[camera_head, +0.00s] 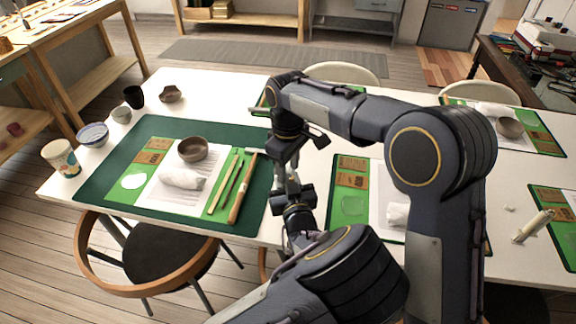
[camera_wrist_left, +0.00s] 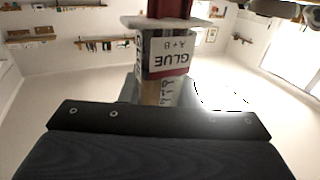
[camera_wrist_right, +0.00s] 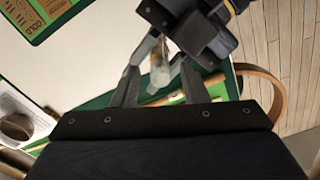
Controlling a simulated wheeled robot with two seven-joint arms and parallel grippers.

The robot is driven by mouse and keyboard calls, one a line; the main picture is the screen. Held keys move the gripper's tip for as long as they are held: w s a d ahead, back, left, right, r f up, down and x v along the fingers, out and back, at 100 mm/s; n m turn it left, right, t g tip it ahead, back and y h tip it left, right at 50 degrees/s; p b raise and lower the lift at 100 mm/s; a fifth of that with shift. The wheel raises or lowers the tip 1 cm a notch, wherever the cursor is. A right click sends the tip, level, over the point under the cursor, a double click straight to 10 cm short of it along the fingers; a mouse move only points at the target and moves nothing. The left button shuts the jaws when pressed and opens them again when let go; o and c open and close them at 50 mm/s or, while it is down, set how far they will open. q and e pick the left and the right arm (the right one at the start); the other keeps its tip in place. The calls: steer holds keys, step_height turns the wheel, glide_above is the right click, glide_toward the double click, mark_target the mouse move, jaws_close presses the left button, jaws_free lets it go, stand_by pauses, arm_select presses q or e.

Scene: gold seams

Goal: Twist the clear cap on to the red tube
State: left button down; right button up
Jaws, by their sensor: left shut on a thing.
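My right gripper (camera_head: 290,165) points down just above the left one. In the right wrist view its fingers (camera_wrist_right: 163,68) stand apart, open, on either side of a clear piece (camera_wrist_right: 160,72), which looks like the clear cap. Whether the cap is seated on the tube cannot be told.
A green mat (camera_head: 95,180) with a brown bowl (camera_head: 193,149), paper and wooden tools lies left of the grippers. Cups and bowls stand along the table's left side. A chair (camera_head: 150,255) stands at the near edge. My right arm hides much of the table's right half.

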steer(key=shift+r, duration=2.25)
steer(key=o, duration=0.6)
steer(key=shift+c, duration=0.2)
step_height(320, 180, up, 8)
arm_select(q)
steer(key=c, duration=1)
jaws_free()
arm_select(e)
steer(key=shift+a, duration=0.1)
